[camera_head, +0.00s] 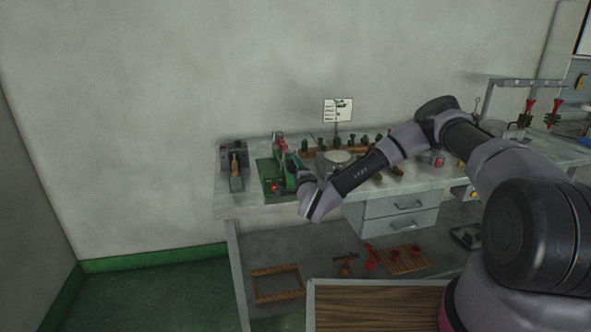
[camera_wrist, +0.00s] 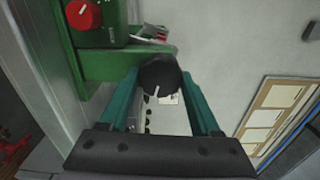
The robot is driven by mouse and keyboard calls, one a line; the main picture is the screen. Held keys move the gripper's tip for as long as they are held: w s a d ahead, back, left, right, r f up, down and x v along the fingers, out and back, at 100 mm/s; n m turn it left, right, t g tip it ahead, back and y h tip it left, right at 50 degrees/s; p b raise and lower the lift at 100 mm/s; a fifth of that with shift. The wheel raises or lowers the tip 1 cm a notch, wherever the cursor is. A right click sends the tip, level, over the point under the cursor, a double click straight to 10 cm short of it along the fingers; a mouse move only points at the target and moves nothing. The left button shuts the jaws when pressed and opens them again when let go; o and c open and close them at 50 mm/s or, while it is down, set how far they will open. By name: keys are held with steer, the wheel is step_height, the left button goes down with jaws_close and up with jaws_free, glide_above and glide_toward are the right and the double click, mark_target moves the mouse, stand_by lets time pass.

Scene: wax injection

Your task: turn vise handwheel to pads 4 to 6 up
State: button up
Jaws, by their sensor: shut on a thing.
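The green vise (camera_head: 268,172) stands on the left part of the workbench. In the wrist view its green body (camera_wrist: 88,55) fills the upper left, with a red knob (camera_wrist: 84,14) on it. A round black handwheel (camera_wrist: 158,72) with a white mark line sits between my gripper's teal fingers. My gripper (camera_wrist: 160,88) is shut on this handwheel. The white line points roughly down in the wrist view. In the head view my gripper (camera_head: 294,172) is at the vise's right side, and the handwheel is too small or hidden to make out. No pad numbers are readable.
A grey device (camera_head: 233,160) stands left of the vise. A round grey plate (camera_head: 334,157) and several small green items are to the right, with a sign (camera_head: 338,109) behind. Drawers (camera_head: 402,206) hang below the benchtop. A wooden frame (camera_head: 278,283) lies on the lower shelf.

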steer(key=shift+s+a+f+m, duration=0.1)
steer(key=shift+m, duration=2.8)
steer(key=shift+f+m, duration=0.1)
steer(key=shift+m, duration=4.7)
steer(key=o, duration=1.4)
steer(key=v, duration=1)
steer(key=shift+s+r, duration=0.1)
steer(key=shift+s, duration=0.3)
